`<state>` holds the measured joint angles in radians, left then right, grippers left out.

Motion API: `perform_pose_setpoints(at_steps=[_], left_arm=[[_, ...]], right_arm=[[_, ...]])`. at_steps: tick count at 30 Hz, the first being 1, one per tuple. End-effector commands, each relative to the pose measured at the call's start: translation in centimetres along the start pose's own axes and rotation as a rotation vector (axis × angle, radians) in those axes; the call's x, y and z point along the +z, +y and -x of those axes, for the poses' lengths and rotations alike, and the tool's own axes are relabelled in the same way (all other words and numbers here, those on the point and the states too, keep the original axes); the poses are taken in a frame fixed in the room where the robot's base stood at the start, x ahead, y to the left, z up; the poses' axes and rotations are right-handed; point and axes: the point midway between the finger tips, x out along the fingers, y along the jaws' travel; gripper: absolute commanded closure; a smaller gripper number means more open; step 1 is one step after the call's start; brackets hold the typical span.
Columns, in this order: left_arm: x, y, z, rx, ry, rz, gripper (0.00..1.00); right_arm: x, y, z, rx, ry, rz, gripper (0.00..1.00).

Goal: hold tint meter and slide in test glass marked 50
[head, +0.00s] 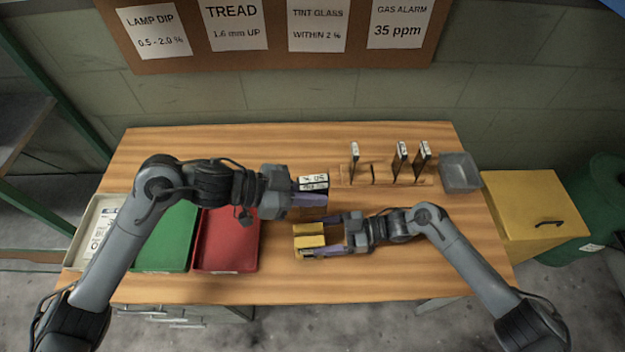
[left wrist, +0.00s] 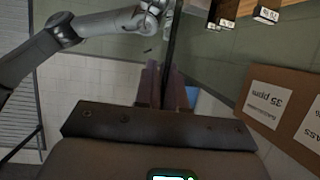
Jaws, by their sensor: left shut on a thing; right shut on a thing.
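My left gripper (head: 308,193) is shut on a test glass (head: 313,180) with a white label on its end. The label appears upside down and seems to read 50. In the left wrist view the glass (left wrist: 172,40) shows edge-on as a thin dark plate between the fingers (left wrist: 164,88). My right gripper (head: 340,236) is shut on the yellow tint meter (head: 309,234), held in front of and below the left gripper in the head view. The glass and the meter are apart. The meter's slot cannot be made out.
A wooden rack (head: 382,183) with three other labelled glasses (head: 401,158) stands at the back right, beside a grey bin (head: 460,172). White (head: 80,250), green (head: 165,240) and red (head: 228,240) trays lie at the left. A yellow cabinet (head: 535,215) stands right of the table. The front right tabletop is clear.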

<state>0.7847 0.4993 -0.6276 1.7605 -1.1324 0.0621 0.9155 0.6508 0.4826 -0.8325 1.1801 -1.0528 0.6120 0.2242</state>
Motion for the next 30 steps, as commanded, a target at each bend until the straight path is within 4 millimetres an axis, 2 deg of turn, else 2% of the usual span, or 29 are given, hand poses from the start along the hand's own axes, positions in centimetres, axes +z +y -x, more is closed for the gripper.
perform_pose_setpoints(at_steps=[7,30], left_arm=[[0.9,0.6,0.8,0.050,0.001,-0.023,1.00],[4.7,0.6,-0.7,0.049,0.000,-0.022,1.00]], right_arm=[[0.0,0.0,0.0,-0.001,0.000,0.000,0.49],[0.0,0.0,0.0,-0.001,0.001,0.000,0.49]])
